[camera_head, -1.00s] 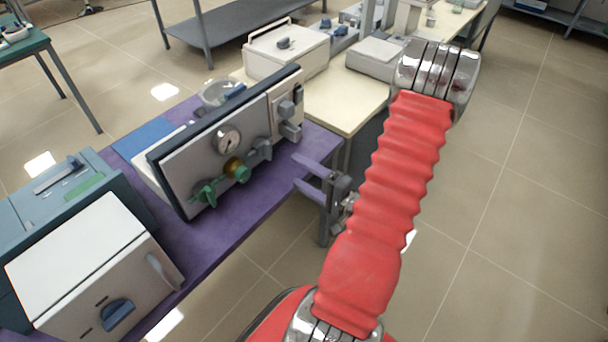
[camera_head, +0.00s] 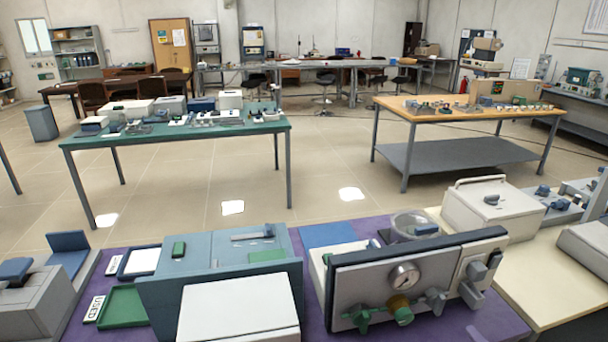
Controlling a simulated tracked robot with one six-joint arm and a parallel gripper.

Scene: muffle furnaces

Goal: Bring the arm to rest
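My arm and gripper are not in the head view now, so I cannot see how the arm is posed or whether the gripper is open. Right in front is a purple-topped bench (camera_head: 480,325). On it stand a blue-grey furnace with a white front box (camera_head: 240,308) and a grey gauge panel (camera_head: 425,290) with a dial and green and brass knobs.
A green tray (camera_head: 122,307) and a grey unit (camera_head: 30,310) are at the left of the bench. A cream table (camera_head: 520,290) with a white box (camera_head: 490,208) adjoins at right. Beyond stand a green table (camera_head: 200,133) and a wooden-topped table (camera_head: 470,115), with open floor between.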

